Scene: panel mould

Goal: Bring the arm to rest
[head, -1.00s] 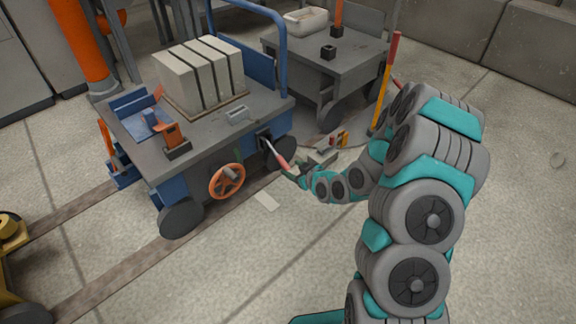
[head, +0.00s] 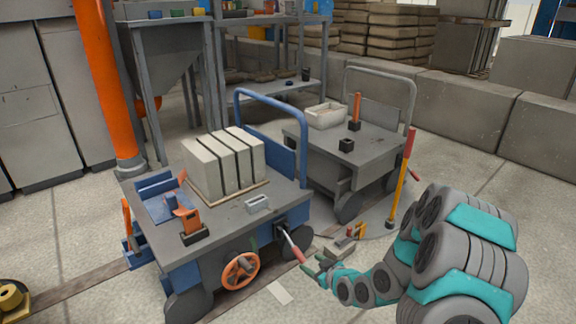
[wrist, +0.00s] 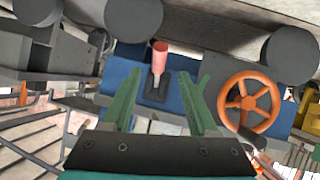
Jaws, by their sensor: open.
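My gripper (head: 318,269) is at the lower middle of the head view, at the end of my grey and teal arm. In the wrist view my gripper (wrist: 163,100) shows two green fingers spread apart with nothing between them. Beyond the fingers is a lever with a red grip (wrist: 159,57) on the blue cart (wrist: 121,72). In the head view the red-gripped lever (head: 295,250) sticks out from the cart's side, close to the fingertips. Whether they touch it cannot be told there; the wrist view shows the fingers on either side, apart from it.
An orange handwheel (head: 240,270) is on the blue cart, which carries several pale blocks (head: 226,162). A grey cart (head: 345,165) stands behind. A yellow post with a red top (head: 402,178) stands near my arm. Open floor (head: 510,200) lies to the right.

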